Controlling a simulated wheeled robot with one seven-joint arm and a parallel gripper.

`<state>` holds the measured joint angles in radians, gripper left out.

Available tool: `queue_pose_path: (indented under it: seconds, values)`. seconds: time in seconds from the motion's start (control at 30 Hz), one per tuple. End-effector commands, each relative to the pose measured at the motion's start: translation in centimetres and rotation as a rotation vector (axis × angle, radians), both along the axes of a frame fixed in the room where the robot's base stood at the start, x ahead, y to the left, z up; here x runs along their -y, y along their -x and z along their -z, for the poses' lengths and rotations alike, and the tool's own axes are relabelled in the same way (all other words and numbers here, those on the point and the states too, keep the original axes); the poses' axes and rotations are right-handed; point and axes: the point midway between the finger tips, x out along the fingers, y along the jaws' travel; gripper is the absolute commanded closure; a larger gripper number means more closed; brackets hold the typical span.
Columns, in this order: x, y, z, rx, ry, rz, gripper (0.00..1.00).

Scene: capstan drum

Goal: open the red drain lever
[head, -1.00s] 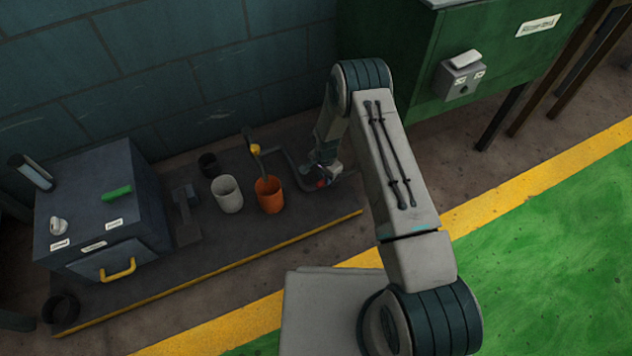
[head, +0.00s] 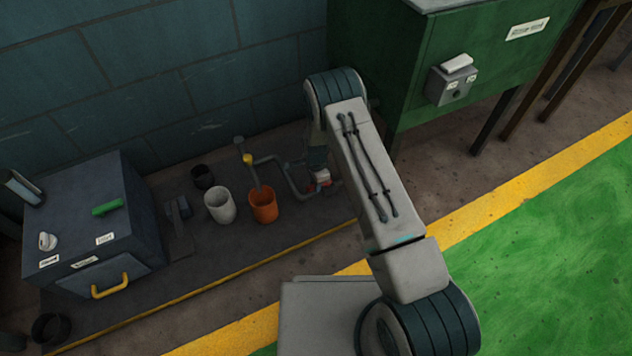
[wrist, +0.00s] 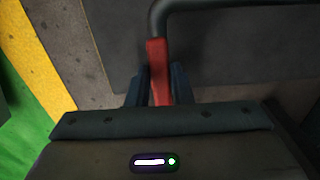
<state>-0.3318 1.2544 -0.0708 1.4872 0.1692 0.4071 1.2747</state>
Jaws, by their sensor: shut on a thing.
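The red drain lever (wrist: 157,62) shows in the wrist view as a red bar beside a dark bent pipe (wrist: 158,18). My gripper (wrist: 159,84) has a dark finger on each side of the lever and is shut on it. In the head view my gripper (head: 318,182) is low at the right end of the dark platform, by the end of the pipe (head: 285,170). Only a small bit of red (head: 311,188) shows there; my arm hides most of the lever.
An orange cup (head: 263,207) and a white cup (head: 221,206) stand left of my gripper, with a yellow-marked upright pipe (head: 248,160) behind. A dark box (head: 100,230) is at far left. A green cabinet (head: 470,50) stands right of my arm. Green floor at right is clear.

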Motion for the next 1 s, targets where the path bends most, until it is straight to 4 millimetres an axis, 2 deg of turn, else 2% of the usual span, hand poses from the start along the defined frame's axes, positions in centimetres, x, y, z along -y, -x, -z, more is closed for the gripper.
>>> queue_pose_path:
  seconds: [0.17,0.2,0.27,0.53,0.67,0.77,1.0]
  values:
    - [-0.2,0.0,0.0,0.001,-0.004,0.005,1.00]
    - [-0.2,0.0,0.0,0.001,-0.004,0.005,0.72]
    - [-0.2,0.0,0.0,0.002,-0.003,0.004,0.58]
    - [0.0,-0.1,-0.1,0.001,-0.002,0.003,0.58]
    - [0.0,-0.1,-1.1,0.002,-0.002,0.003,0.58]
    - [-0.1,-0.1,-2.9,0.003,-0.001,0.002,0.58]
    - [-0.2,-0.1,-8.6,0.003,-0.003,0.001,0.58]
